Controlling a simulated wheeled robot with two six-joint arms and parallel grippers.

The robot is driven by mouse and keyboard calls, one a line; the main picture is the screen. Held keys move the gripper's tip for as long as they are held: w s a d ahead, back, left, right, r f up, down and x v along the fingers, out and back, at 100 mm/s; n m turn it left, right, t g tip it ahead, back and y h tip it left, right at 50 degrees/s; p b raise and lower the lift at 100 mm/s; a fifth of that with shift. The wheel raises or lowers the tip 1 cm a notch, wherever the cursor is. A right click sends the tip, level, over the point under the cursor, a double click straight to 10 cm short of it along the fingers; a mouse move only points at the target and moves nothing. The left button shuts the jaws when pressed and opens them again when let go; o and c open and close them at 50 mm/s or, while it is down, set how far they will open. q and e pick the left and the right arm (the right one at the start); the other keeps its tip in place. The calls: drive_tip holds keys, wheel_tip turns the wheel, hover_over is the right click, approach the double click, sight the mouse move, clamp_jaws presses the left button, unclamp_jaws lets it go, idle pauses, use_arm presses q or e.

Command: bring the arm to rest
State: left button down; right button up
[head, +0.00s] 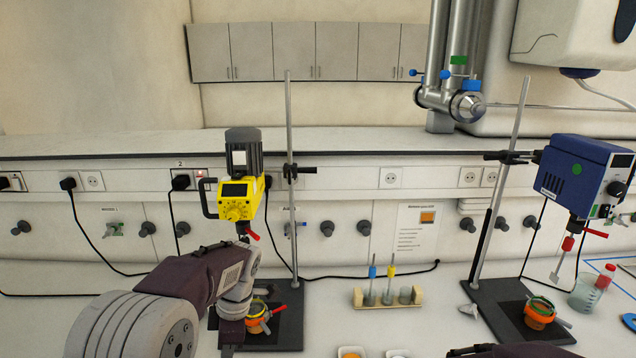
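My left arm (195,278) comes in from the lower left, bends at a grey joint and runs down past the bottom edge. It covers part of the left stand's base. The end of this arm and its gripper are out of the picture. Only a dark piece of my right arm (518,350) shows at the bottom right edge, and its gripper is not in view.
A yellow stirrer (237,200) hangs on the left stand, above an orange vessel (257,318). A blue stirrer (582,177) hangs on the right stand, above another orange vessel (538,313). A wooden rack (388,298) holds tubes between them. A beaker (585,294) stands far right.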

use_arm(q)
drive_tip(key=s+d+f+m+t+h, duration=0.1)
drive_tip(key=s+f+m, duration=0.4)
drive_tip(key=m, duration=0.5)
drive_tip(key=s+f+m+h+b, duration=0.1)
drive_tip(key=s+f+m, duration=0.3)
drive_tip(key=s+m, duration=0.5)
drive_tip(key=shift+d+f+m+t+h, duration=0.35)
drive_tip(key=shift+m+t+h, duration=0.05)
drive_tip(key=shift+m, duration=0.5)
drive_tip(key=shift+s, duration=0.2)
